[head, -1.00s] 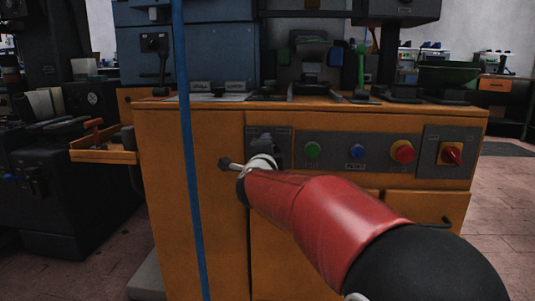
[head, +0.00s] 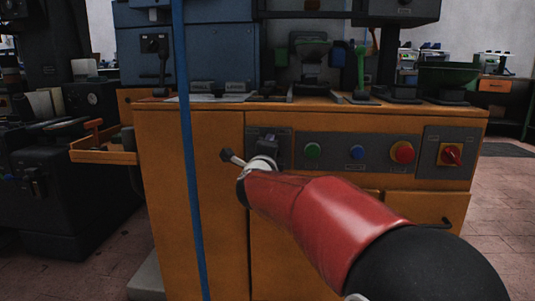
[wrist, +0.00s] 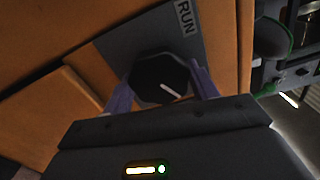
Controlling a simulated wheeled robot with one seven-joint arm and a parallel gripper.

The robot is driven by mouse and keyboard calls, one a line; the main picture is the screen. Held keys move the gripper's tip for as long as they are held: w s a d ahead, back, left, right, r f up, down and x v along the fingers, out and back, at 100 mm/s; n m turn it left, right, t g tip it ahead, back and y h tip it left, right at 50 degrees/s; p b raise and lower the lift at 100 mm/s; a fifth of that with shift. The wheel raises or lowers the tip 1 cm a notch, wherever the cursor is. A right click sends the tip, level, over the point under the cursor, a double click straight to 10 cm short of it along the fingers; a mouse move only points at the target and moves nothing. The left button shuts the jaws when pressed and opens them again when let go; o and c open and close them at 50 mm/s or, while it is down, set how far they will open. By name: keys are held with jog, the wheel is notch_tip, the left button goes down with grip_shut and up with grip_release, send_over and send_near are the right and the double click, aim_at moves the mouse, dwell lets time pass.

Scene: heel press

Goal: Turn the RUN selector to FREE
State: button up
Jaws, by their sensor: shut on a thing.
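The RUN selector is a dark faceted knob (wrist: 158,78) with a white pointer line, on a grey plate (wrist: 150,42) with the label RUN (wrist: 185,18). In the wrist view the pointer line slants toward the lower right, away from the label. My gripper (wrist: 163,92) is shut on the knob, one finger on each side. In the head view my gripper (head: 268,148) is at the left plate of the orange cabinet's panel. There, my wrist and gripper mostly hide the knob.
Right of the selector, the panel carries a green button (head: 312,151), a blue button (head: 357,152), a red button (head: 402,152) and a red rotary switch (head: 451,154). A blue upright strip (head: 190,170) stands left of my gripper. An orange tray (head: 104,156) juts out at the left.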

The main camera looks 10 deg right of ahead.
jog(key=o, duration=1)
jog(key=shift+c, duration=0.2)
jog(key=v, duration=0.8)
